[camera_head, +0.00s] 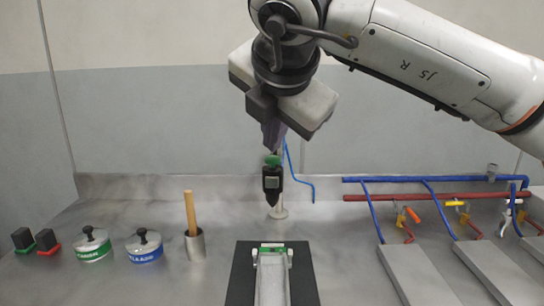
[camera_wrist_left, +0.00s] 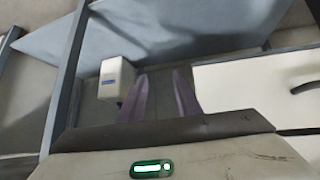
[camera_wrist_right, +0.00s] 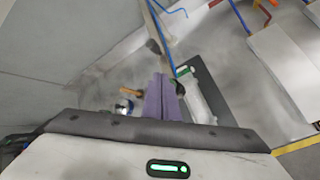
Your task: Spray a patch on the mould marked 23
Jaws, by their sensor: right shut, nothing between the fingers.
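A pale mould (camera_head: 272,285) with a green-marked end lies on a black mat (camera_head: 238,285) at bottom centre; I cannot read its number. It also shows in the right wrist view (camera_wrist_right: 197,103). A black spray tool with a green top (camera_head: 272,180) stands upright behind the mould, near a blue hose. My right gripper (camera_head: 273,140) is above the tool, its purple fingers pointing down, shut and empty. In the right wrist view its fingers (camera_wrist_right: 162,98) are together. My left gripper (camera_wrist_left: 160,92) shows only in its wrist view, fingers apart with nothing between them.
Two lidded tins, green-banded (camera_head: 93,246) and blue-banded (camera_head: 144,247), and a metal cup with a wooden handle (camera_head: 195,245) stand left of the mat. Grey slabs (camera_head: 418,275) and blue and red pipes (camera_head: 430,197) with valves are at right. Bench between cup and mat is clear.

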